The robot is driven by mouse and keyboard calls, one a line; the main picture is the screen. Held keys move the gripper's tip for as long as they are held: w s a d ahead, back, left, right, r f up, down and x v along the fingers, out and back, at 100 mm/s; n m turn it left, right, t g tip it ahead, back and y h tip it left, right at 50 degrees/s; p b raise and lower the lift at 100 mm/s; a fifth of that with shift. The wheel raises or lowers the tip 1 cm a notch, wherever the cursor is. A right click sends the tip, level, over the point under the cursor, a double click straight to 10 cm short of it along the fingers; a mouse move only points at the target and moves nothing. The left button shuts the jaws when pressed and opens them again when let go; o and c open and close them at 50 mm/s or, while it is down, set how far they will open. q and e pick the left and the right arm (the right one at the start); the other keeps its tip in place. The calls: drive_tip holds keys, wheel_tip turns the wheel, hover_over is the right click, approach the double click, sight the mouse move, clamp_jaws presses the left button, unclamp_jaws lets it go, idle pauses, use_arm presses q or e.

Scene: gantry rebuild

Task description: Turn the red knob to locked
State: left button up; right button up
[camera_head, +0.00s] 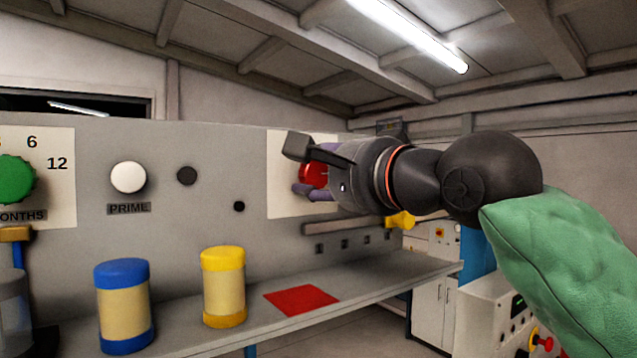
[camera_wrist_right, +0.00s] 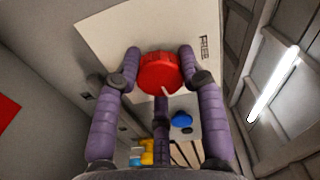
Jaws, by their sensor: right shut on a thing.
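The red knob (camera_head: 313,174) sits on a white plate (camera_head: 282,200) on the grey upright panel. In the head view my right gripper (camera_head: 308,172) reaches it from the right and partly hides it. In the right wrist view the red knob (camera_wrist_right: 160,72) is between the purple fingers of my right gripper (camera_wrist_right: 160,75), which are shut on it. A white pointer mark (camera_wrist_right: 165,91) shows on the knob's lower edge. The word FREE (camera_wrist_right: 204,47) is printed on the plate to the right; no locked label can be read. My left gripper is not in view.
A green knob (camera_head: 14,180), a white PRIME button (camera_head: 128,177) and dark round fittings are on the panel to the left. A blue-lidded canister (camera_head: 123,305), a yellow-lidded canister (camera_head: 223,287) and a red mat (camera_head: 301,300) are on the grey shelf below.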

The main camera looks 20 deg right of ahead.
drive_tip(key=shift+m, duration=0.6)
drive_tip(key=o, duration=1.1)
drive_tip(key=shift+w+a, duration=0.1)
drive_tip(key=shift+w, duration=0.05)
drive_tip(key=shift+o, duration=0.2)
drive_tip(key=v, duration=1.2)
